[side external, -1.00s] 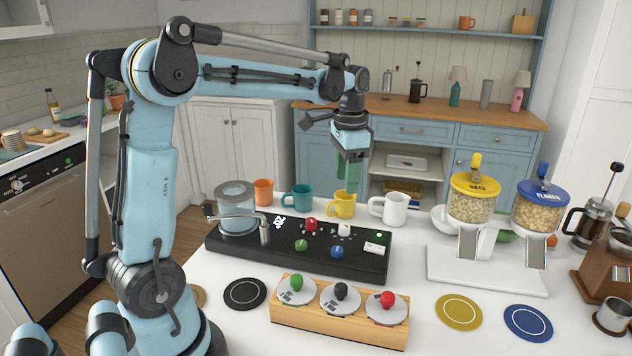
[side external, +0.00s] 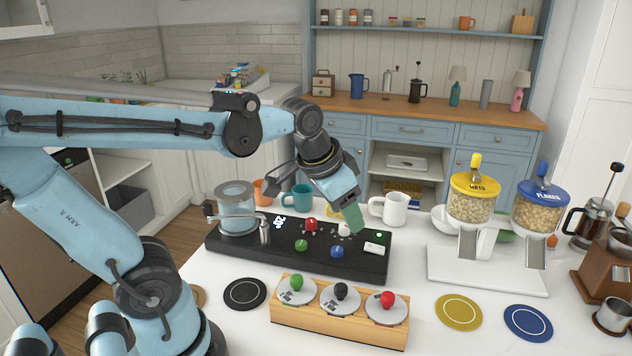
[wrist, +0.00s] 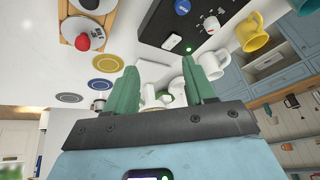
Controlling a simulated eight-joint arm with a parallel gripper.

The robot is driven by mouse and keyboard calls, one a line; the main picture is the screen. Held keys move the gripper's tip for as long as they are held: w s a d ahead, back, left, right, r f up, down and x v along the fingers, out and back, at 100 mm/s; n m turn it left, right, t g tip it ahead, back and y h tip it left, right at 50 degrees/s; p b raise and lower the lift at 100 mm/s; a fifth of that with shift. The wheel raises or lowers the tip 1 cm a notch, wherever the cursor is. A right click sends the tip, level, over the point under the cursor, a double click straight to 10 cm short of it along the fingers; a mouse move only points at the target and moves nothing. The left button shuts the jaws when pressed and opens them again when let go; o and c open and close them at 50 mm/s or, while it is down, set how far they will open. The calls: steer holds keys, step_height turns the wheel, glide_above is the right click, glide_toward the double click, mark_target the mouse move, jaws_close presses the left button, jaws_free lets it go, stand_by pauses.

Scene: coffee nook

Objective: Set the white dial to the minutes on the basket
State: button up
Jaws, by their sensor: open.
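The white dial (side external: 343,230) is on the black control panel (side external: 300,262), partly hidden by my gripper in the side view. It also shows near the top of the wrist view (wrist: 211,24). My gripper (side external: 354,220) has green fingers and is tilted downward, just above the dial's right side. In the wrist view the fingers (wrist: 160,88) are spread apart with nothing held. A glass vessel (side external: 236,208) stands at the panel's left end. A wicker basket (side external: 403,191) sits on the blue cabinet's shelf; no minutes are readable on it.
Red (side external: 311,224), green (side external: 301,245) and blue (side external: 337,251) dials sit close to the white one. Mugs stand behind the panel, including a white mug (side external: 391,208). A wooden knob rack (side external: 338,325) stands in front, and dispensers (side external: 474,200) at right.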

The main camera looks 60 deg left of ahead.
steer(key=s+d+f+t, duration=0.2)
steer(key=s+d, duration=0.1)
steer(key=shift+s+f+n+h, duration=0.1)
steer(key=shift+f+n+h, duration=0.2)
steer(key=shift+n, duration=0.1)
